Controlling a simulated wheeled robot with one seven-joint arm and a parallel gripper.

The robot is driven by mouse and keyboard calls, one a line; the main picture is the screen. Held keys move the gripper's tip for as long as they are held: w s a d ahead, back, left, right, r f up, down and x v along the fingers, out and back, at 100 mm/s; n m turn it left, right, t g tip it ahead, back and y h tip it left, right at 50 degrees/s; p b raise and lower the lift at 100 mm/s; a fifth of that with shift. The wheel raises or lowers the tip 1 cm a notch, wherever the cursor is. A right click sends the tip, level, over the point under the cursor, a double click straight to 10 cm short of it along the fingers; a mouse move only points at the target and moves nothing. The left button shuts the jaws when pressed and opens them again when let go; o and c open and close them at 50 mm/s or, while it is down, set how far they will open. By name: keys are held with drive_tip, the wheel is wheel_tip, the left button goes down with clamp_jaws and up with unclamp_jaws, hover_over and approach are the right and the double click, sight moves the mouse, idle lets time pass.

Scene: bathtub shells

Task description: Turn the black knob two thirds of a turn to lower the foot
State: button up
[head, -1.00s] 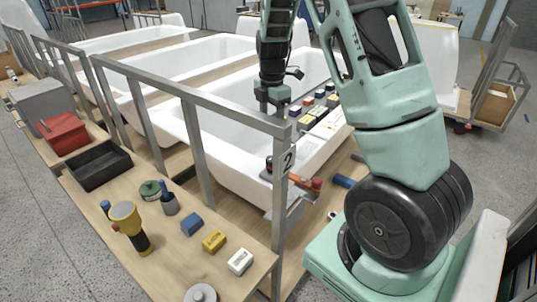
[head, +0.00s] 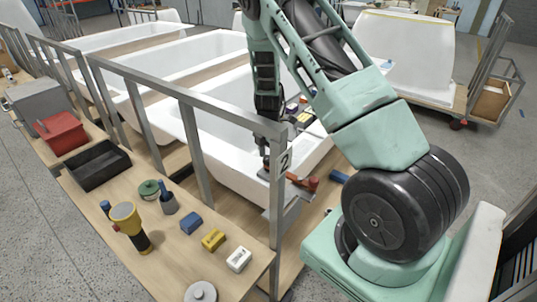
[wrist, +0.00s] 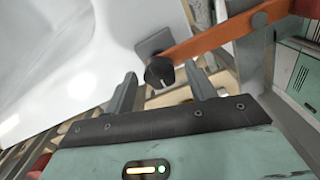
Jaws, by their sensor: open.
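The black knob (wrist: 159,72) shows in the wrist view on a grey square plate (wrist: 154,43), with an orange bar (wrist: 225,35) running off to the right. My gripper (wrist: 162,82) is open, and the knob appears between its two fingertips, with a gap on both sides. I cannot tell how deep the knob lies between the fingers. In the head view my gripper (head: 270,150) points down at the near end of a white tub, beside the post marked 2, which partly hides it. The foot cannot be made out.
A metal rail (head: 190,92) and its post (head: 278,200) stand close to my gripper. Small coloured blocks lie on a board across the tub (head: 215,150).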

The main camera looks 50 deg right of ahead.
drive_tip(key=shift+c, duration=0.3)
drive_tip(key=c, duration=0.9)
